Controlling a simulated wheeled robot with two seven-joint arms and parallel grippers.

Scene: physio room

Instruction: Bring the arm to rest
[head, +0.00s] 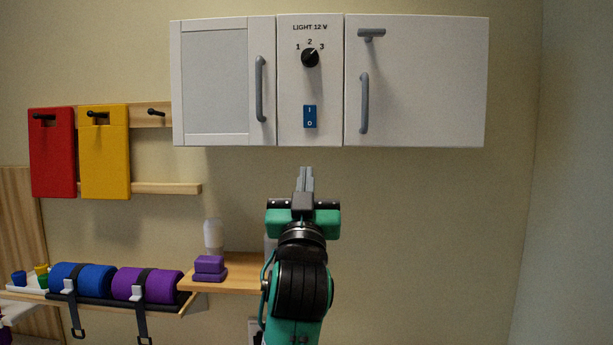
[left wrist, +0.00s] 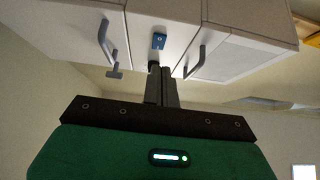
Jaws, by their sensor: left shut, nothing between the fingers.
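My left arm reaches up in front of the wall, and its gripper (head: 306,175) is shut and empty. The fingertips point up and show just below the white wall cabinet (head: 225,80). In the left wrist view the shut fingers (left wrist: 160,85) point toward the cabinet's underside and front, near the blue rocker switch (left wrist: 158,41). I cannot tell whether they touch anything. My right gripper is in neither view.
The cabinet has two grey door handles (head: 364,103), a black rotary knob (head: 310,57) and the blue switch (head: 310,116). A wooden shelf (head: 235,285) holds purple blocks (head: 209,266). Red (head: 52,150) and yellow (head: 104,160) pads hang left. The right wall area is clear.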

